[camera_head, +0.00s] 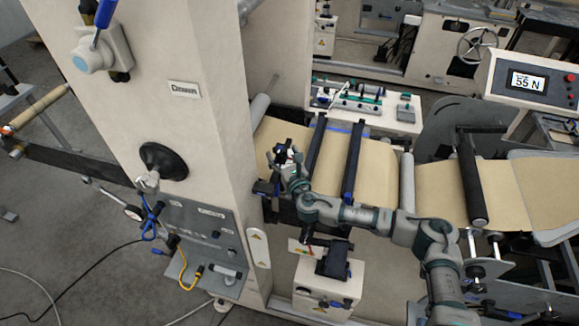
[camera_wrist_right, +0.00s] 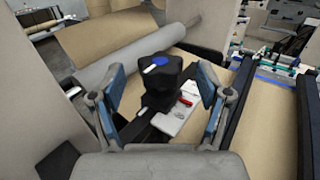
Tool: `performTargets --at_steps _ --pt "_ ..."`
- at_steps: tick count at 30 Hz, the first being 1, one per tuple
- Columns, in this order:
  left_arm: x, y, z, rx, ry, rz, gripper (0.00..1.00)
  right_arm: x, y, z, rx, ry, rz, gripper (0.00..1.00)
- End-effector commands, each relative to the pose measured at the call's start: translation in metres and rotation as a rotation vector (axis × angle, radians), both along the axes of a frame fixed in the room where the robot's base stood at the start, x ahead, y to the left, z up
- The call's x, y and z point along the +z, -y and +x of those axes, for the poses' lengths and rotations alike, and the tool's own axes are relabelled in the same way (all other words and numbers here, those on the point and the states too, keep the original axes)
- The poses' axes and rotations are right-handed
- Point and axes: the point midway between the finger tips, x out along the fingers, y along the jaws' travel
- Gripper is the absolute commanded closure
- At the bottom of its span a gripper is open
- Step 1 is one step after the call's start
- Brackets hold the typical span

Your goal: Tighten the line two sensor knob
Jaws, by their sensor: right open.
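The sensor knob (camera_wrist_right: 158,85) is black with a blue and white mark on its top. It stands upright between the two fingers of my right gripper (camera_wrist_right: 160,95) in the right wrist view. Gaps show on both sides, so the fingers appear apart from it. In the head view my right gripper (camera_head: 284,158) is over the left end of the brown web, beside the cream machine column. There it largely hides the knob. My left gripper is not in view.
A white plate with a red part (camera_wrist_right: 184,102) lies just beside the knob. A grey roller (camera_wrist_right: 130,65) and brown kraft web (camera_head: 375,165) are close by. Dark bars (camera_head: 353,160) cross the web. A display (camera_head: 527,82) reading 55 N stands at right.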

Motion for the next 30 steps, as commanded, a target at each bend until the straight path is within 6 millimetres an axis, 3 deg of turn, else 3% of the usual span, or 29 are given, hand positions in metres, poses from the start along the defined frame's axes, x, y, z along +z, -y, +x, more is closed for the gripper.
performTargets --at_steps 6,12,30 --pt "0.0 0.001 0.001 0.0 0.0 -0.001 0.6 -0.002 0.016 -0.048 0.001 -0.002 0.0 0.24" --pt "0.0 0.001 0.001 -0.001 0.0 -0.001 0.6 -0.001 0.025 -0.074 0.0 0.0 0.0 0.24" --pt "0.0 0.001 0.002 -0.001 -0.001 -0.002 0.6 -0.001 0.027 -0.081 0.0 0.0 0.0 0.24"
